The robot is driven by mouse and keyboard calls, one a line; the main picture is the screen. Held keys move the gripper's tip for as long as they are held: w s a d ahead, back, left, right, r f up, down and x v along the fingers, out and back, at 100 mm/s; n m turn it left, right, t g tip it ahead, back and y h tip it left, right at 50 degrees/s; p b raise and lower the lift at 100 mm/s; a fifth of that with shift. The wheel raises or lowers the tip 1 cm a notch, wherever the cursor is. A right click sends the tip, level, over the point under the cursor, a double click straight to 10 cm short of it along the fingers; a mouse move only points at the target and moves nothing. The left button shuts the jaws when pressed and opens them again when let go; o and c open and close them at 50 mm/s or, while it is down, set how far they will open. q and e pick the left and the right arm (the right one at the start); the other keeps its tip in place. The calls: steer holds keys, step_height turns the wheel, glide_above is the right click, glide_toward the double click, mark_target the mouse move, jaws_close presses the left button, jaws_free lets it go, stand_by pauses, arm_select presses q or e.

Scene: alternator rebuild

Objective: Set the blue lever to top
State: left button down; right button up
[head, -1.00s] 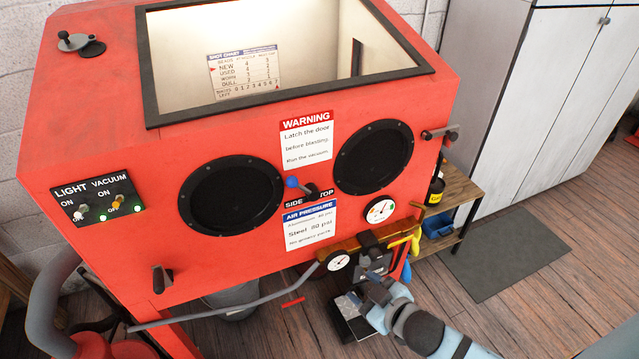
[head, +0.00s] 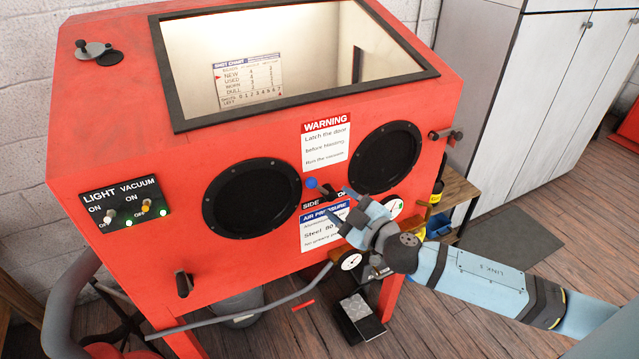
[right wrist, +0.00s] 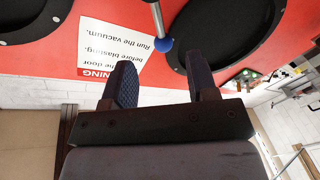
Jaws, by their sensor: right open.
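The blue lever (head: 311,183) has a round blue knob and a short rod on the red cabinet front, between the two dark round ports. It points left, to the side of the SIDE label (head: 312,205). The TOP label to the right is mostly hidden by my right gripper (head: 346,200), which is just right of the knob. In the right wrist view the gripper (right wrist: 162,80) is open and empty. The blue knob (right wrist: 164,44) shows ahead of the fingertips, in line with the gap between them, and looks apart from them. My left gripper is out of view.
The red blast cabinet (head: 120,260) fills the middle. A warning sign (head: 326,143) is above the lever and an air pressure sign (head: 322,232) below. A gauge (head: 393,208) sits close behind my right wrist. A foot pedal (head: 362,315) is on the floor.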

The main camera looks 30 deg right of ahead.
mark_target(318, 188)
steer(key=w, duration=0.2)
steer(key=w+a+p, duration=0.1)
steer(key=w, duration=0.4)
steer(key=shift+w+a+p, duration=0.2)
steer(key=shift+a+p, duration=0.1)
steer(key=shift+p, duration=0.1)
jaws_close()
